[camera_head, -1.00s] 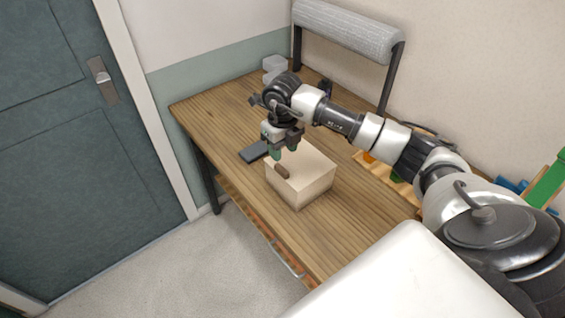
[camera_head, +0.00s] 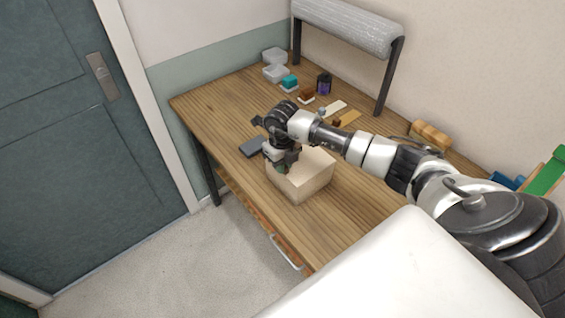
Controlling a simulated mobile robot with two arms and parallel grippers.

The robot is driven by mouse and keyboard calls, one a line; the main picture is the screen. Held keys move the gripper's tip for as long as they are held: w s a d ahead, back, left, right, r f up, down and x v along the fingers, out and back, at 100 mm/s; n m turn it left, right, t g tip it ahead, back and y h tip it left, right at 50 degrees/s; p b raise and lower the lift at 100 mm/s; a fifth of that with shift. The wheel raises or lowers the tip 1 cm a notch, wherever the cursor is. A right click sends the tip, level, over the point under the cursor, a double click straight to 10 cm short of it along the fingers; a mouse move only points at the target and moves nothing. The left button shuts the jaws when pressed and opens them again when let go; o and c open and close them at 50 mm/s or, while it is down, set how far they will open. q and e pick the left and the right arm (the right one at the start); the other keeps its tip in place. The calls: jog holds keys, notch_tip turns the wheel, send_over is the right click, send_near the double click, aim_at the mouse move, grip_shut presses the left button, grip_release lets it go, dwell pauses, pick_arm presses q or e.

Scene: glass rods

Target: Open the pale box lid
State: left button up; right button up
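The pale box (camera_head: 303,184) stands on the wooden table near its front edge, and its lid (camera_head: 317,164) looks closed. My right gripper (camera_head: 281,168) is low at the box's left side, pointing down. In the earlier view a small brown handle shows on that side; now the gripper hides it. I cannot tell whether the fingers are shut on the handle. My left gripper is not in view.
A dark flat object (camera_head: 253,147) lies left of the box. Small containers (camera_head: 276,72) and small items (camera_head: 307,96) sit toward the back, near a roll (camera_head: 348,27) on a stand. Bare table (camera_head: 217,107) lies at the left.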

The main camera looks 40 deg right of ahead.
grip_shut()
jog(key=shift+r, duration=0.2)
